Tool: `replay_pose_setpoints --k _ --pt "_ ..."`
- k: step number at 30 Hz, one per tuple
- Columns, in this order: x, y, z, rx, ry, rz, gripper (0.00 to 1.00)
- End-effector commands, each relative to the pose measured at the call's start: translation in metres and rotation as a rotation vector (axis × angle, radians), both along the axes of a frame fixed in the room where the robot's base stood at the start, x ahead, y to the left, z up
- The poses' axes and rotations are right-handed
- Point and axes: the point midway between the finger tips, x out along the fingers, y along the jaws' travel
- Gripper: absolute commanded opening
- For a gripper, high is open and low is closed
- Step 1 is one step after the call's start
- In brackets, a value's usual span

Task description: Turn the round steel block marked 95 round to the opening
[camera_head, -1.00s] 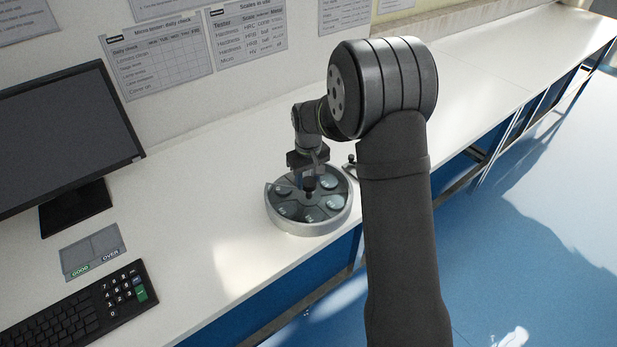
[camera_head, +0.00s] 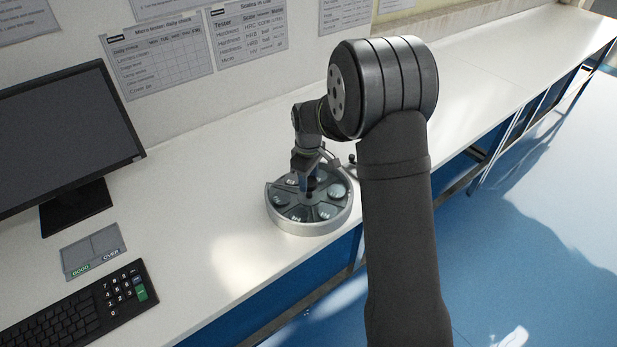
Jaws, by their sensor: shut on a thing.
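A round grey turntable (camera_head: 310,227) with a raised rim stands near the bench's front edge. Several round steel blocks lie in its wedge-shaped compartments, among them one at the right (camera_head: 337,191), one at the front right (camera_head: 325,211) and one at the front left (camera_head: 295,213). Their marks are too small to read, so I cannot tell which is the 95. My gripper (camera_head: 311,182) points down over the turntable's middle and is shut on its dark central knob (camera_head: 311,186). The gripper hides part of the back compartments. I cannot make out the opening clearly.
A monitor (camera_head: 65,135), a keyboard (camera_head: 85,315) and a grey two-part mat (camera_head: 94,250) labelled GOOD and OVER are at the left. A small dark object (camera_head: 352,160) lies behind the turntable, partly hidden by my arm. The bench between mat and turntable is clear.

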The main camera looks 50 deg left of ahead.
Motion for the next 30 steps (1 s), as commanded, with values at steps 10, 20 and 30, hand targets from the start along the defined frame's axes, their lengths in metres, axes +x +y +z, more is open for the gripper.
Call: replay_pose_setpoints --k 10,20,30 --pt "-0.0005 0.0001 0.0004 0.001 0.0 0.173 0.01" --pt "-0.0009 -0.0003 0.0004 0.001 0.0 0.338 0.01" --pt "-0.0012 -0.0006 0.0004 0.001 0.0 0.508 0.01"
